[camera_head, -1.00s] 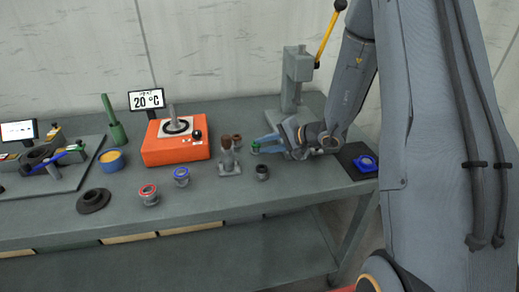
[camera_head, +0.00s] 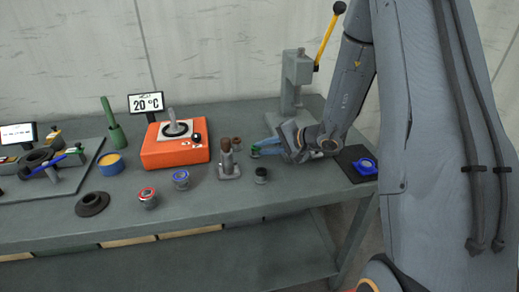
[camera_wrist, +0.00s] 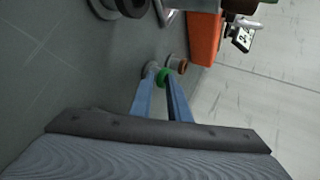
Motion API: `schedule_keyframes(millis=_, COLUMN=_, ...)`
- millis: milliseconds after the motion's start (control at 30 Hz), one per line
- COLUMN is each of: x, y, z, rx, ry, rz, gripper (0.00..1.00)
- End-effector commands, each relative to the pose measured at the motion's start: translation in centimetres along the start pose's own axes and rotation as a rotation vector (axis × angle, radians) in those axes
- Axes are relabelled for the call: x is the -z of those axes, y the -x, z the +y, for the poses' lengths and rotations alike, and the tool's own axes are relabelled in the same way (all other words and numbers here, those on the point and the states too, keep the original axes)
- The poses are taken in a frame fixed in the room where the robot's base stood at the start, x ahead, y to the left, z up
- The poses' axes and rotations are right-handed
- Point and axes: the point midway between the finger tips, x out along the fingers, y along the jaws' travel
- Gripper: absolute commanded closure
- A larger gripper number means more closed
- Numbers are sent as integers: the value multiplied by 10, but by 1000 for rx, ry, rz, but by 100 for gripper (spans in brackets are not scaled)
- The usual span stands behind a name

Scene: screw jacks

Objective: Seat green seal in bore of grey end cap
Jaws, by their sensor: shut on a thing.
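The green seal (camera_wrist: 163,75) is a small ring between my blue fingertips in the wrist view. My gripper (camera_head: 257,149) is shut on it, low over the table, and the seal (camera_head: 255,151) is a small green spot in the head view.
A brown-topped part (camera_wrist: 178,64) stands close beside the end cap. A black-topped part (camera_head: 261,175) stands nearer the front edge. An orange heater (camera_head: 175,150) is to the left, and a grey press (camera_head: 297,75) is behind. A dark mat holds a blue part (camera_head: 367,165) at right.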

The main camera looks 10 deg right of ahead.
Motion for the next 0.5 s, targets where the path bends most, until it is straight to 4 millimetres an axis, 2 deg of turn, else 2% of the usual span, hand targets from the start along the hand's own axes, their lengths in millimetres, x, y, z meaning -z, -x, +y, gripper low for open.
schedule_keyframes(millis=300, x=0, y=13, z=-23, rx=3, ry=3, rz=1, gripper=100)
schedule_keyframes(millis=500, x=0, y=13, z=-22, rx=1, ry=1, rz=0, gripper=100)
